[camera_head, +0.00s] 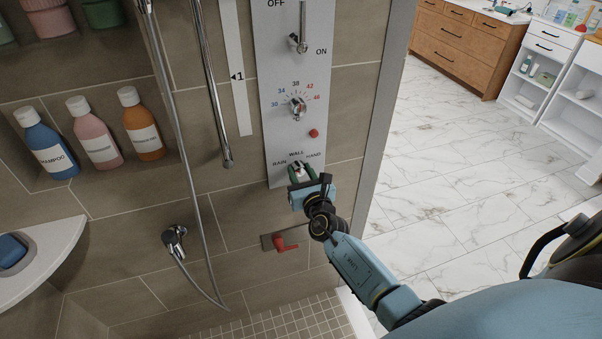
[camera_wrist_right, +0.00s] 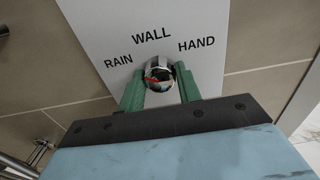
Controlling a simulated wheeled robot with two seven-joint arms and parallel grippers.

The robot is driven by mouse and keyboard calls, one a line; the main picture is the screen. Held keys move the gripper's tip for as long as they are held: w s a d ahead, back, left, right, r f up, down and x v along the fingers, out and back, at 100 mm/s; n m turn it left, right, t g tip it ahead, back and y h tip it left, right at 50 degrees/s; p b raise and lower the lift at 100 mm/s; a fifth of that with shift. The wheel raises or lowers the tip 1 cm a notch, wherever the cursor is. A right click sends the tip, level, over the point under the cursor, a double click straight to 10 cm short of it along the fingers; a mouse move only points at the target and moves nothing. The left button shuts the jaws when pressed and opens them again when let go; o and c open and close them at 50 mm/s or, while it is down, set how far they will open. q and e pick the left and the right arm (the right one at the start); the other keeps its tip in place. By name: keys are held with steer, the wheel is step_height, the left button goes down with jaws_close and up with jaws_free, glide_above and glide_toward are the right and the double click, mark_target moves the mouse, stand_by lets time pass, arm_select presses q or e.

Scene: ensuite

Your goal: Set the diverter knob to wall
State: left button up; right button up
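The diverter knob (camera_wrist_right: 159,74) is a small shiny round knob low on the grey shower panel (camera_head: 283,123). The labels RAIN, WALL and HAND arc above it. My right gripper (camera_wrist_right: 160,88) has its green fingers on either side of the knob, with no clear gap between fingers and knob. In the head view the right gripper (camera_head: 301,173) covers most of the knob. A pale band at the knob's top faces roughly toward WALL, but I cannot tell the exact setting. My left gripper is not in view.
Above are the temperature dial (camera_head: 297,107), a red button (camera_head: 314,133) and the ON/OFF lever (camera_head: 299,42). A red lever (camera_head: 285,243) sits on the wall below. A shower hose hangs left of the panel. Bottles stand in a niche; a corner shelf (camera_head: 45,258) is at left.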

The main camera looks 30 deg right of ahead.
steer(key=shift+c, duration=1.1)
steer(key=m+b, duration=0.2)
steer(key=m, duration=0.3)
steer(key=shift+f, duration=0.1)
steer(key=m+b, duration=0.2)
steer(key=m, duration=0.1)
steer(key=shift+m+b, duration=0.45)
steer(key=shift+m, duration=1.35)
steer(key=o, duration=1)
